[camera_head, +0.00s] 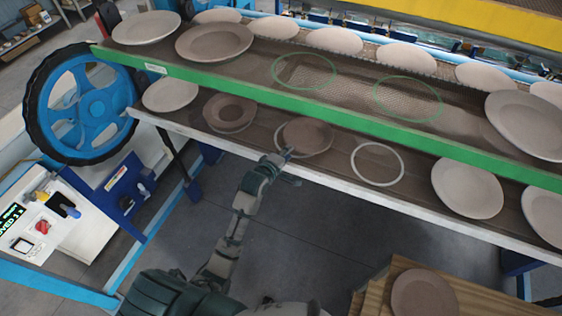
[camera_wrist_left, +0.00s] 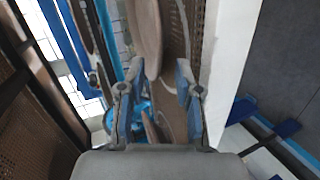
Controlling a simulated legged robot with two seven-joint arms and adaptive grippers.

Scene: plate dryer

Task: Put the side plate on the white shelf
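The white shelf (camera_head: 330,174) is the lower, white-edged rack. A brown plate (camera_head: 308,136) lies on it, partly over a thin ring mark. Another brown plate (camera_head: 232,111) lies to its left. An empty white ring mark (camera_head: 377,165) is on the shelf to the right. My left gripper (camera_head: 286,155) is at the near left edge of the first brown plate. In the left wrist view my left gripper (camera_wrist_left: 156,90) has its fingers apart, with brown plate surfaces between and beyond them. Contact cannot be told. My right gripper is not in view.
The green-edged shelf (camera_head: 280,101) above holds pale plates and two empty green rings. Pale plates (camera_head: 467,188) lie on the white shelf's right part. A brown plate (camera_head: 424,293) lies on a wooden pallet (camera_head: 467,291) at the lower right. A blue wheel (camera_head: 82,105) stands left.

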